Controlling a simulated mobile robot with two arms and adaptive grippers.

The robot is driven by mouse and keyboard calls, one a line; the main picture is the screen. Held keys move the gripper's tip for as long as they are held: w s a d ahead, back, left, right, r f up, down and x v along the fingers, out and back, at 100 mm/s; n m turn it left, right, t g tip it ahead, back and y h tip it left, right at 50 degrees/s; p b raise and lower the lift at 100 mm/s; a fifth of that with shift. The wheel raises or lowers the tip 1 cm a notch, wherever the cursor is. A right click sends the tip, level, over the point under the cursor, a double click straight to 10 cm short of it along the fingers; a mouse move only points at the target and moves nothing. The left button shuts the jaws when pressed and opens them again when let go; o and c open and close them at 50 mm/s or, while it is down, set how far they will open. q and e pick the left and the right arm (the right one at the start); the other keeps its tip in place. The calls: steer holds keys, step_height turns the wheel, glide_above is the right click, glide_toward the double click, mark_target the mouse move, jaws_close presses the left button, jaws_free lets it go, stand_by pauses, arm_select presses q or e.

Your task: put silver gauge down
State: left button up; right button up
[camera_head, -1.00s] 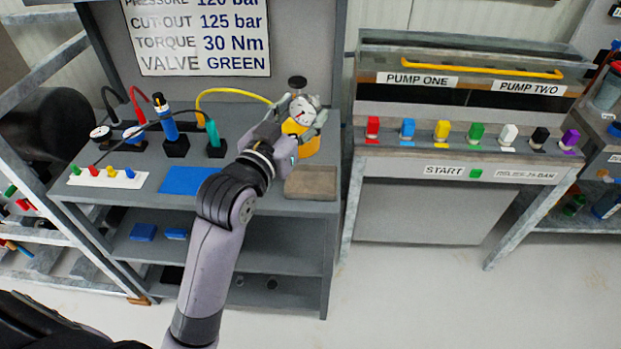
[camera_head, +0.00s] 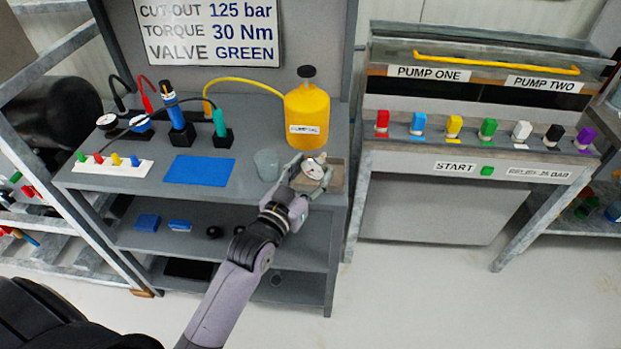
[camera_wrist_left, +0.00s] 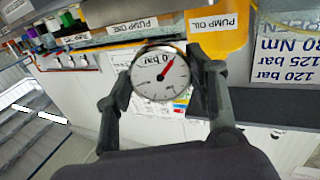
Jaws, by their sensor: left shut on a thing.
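The silver gauge (camera_head: 314,168) has a round white dial with a red needle. My left gripper (camera_head: 308,172) is shut on it and holds it over the shallow brown tray (camera_head: 335,181) at the right front of the bench. In the left wrist view the gauge (camera_wrist_left: 160,73) sits between the two fingers, its dial facing the camera and reading near 0 bar. I cannot tell whether the gauge touches the tray. My right gripper does not show.
A yellow pump oil jug (camera_head: 307,115) stands just behind the tray. A clear cup (camera_head: 267,165) is left of the gripper. A blue mat (camera_head: 199,170) lies bare further left. Tools stand in holders behind it. The pump cabinet (camera_head: 440,200) is to the right.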

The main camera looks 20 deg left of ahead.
arm_select(q)
steer(key=shift+f, duration=0.8)
steer(key=shift+f, duration=0.45)
steer(key=o, duration=1.5)
steer(key=shift+o, duration=0.2)
steer(key=shift+r, duration=0.2)
steer(key=s+a, duration=0.1)
steer(key=s, duration=1.1)
steer(key=shift+a+r+b, duration=0.15)
steer(key=shift+r+b, duration=0.1)
steer(key=shift+b, duration=0.15)
